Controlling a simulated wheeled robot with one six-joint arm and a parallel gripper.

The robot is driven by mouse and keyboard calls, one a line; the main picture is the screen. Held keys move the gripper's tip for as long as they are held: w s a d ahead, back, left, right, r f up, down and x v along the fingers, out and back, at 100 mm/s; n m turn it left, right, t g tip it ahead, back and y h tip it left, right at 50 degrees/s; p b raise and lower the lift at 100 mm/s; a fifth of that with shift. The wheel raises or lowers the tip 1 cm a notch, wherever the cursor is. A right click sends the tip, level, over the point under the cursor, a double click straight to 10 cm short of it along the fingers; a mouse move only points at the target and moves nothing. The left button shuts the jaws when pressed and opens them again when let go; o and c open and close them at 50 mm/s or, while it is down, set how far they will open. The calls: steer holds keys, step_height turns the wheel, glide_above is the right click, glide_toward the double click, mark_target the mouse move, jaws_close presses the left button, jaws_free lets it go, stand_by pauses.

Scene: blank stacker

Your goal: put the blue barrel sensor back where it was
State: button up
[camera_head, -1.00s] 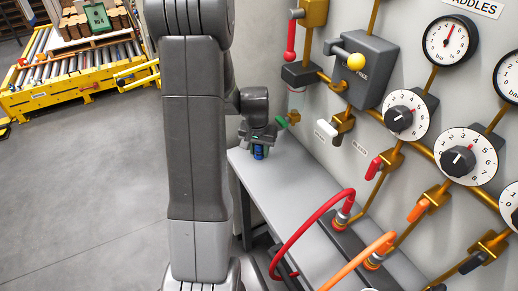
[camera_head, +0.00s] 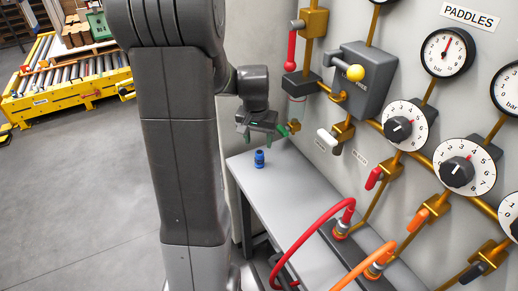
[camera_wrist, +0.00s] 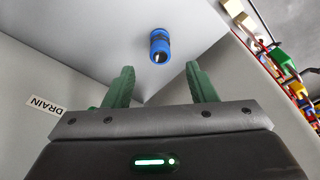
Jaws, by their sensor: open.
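The blue barrel sensor (camera_head: 259,159) stands upright on the grey bench (camera_head: 262,186), near its far left corner. It is blue with a dark band. In the wrist view the sensor (camera_wrist: 160,46) lies beyond the fingertips, clear of both. My gripper (camera_head: 264,133) has green fingers and hangs above the sensor, apart from it. In the wrist view my gripper (camera_wrist: 160,78) is open with nothing between its fingers.
A panel with gauges, dials (camera_head: 405,126) and brass pipes rises behind the bench. A red hose (camera_head: 297,245) and an orange hose (camera_head: 350,265) arch over the bench's near part. A yellow roller conveyor (camera_head: 70,90) stands at the far left. The bench around the sensor is clear.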

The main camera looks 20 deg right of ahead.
mark_target(259, 152)
step_height(259, 152, up, 3)
steer(key=shift+s+a+f, duration=0.1)
steer(key=shift+s+a, duration=0.05)
steer(key=shift+f, duration=0.1)
steer(key=f, duration=0.4)
steer(key=w+f, duration=0.1)
steer(key=f, duration=0.3)
steer(key=d+f, duration=0.1)
steer(key=f, duration=0.3)
steer(key=shift+w+d, duration=0.1)
steer(key=shift+w, duration=0.05)
steer(key=shift+w+r, duration=0.1)
steer(key=shift+r, duration=0.25)
steer(key=shift+a+r+b, duration=0.2)
steer(key=shift+r+b, duration=0.1)
steer(key=shift+r, duration=0.35)
